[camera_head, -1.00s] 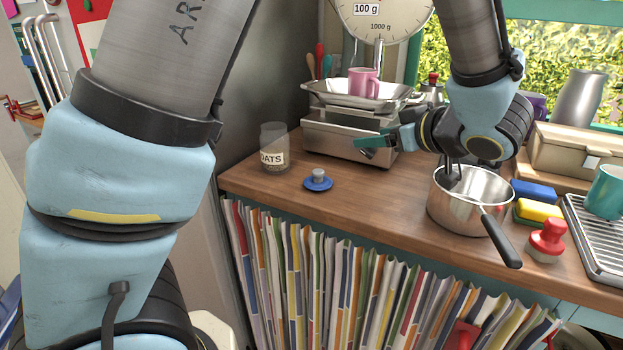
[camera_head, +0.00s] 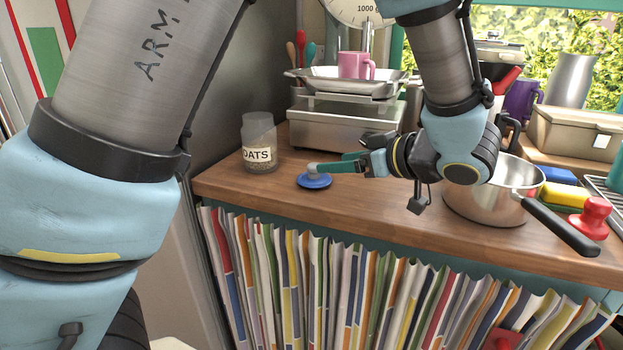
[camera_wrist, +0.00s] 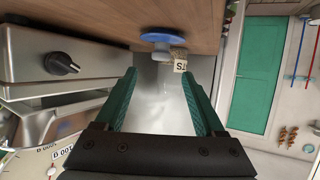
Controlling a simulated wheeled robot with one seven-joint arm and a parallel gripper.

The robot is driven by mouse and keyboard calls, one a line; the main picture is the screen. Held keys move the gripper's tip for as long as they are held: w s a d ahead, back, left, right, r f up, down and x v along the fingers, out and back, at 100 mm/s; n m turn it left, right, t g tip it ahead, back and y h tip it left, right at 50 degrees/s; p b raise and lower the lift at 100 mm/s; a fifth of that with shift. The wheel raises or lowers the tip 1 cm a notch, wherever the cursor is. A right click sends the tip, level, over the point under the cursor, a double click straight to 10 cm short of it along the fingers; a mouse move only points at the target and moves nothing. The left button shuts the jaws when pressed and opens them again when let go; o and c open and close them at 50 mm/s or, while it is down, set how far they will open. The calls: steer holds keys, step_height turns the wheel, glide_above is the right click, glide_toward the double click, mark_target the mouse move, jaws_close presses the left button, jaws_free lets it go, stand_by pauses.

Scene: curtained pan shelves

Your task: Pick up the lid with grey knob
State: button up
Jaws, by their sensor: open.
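The lid is a small blue disc (camera_head: 314,181) with a grey knob on top, lying on the wooden counter left of the pan. In the wrist view the blue lid (camera_wrist: 163,34) and its grey knob show at the top centre, beyond the fingertips. My gripper (camera_head: 325,168) has green fingers pointing left, level with the knob and close to it. In the wrist view my gripper (camera_wrist: 166,85) is open, with nothing between the fingers, and the knob lies ahead of the gap. Contact with the knob cannot be made out in the head view.
A glass oats jar (camera_head: 259,143) stands just behind and left of the lid. A kitchen scale (camera_head: 343,124) with a pink mug stands behind. A steel pan (camera_head: 490,200) with a black handle sits to the right. The counter's front edge (camera_head: 300,217) is near, above a pleated striped curtain.

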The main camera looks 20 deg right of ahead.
mark_target(315, 165)
steer(key=p+x, duration=0.1)
steer(key=x, duration=0.7)
steer(key=shift+a+f, duration=0.15)
jaws_close()
stand_by(0.4)
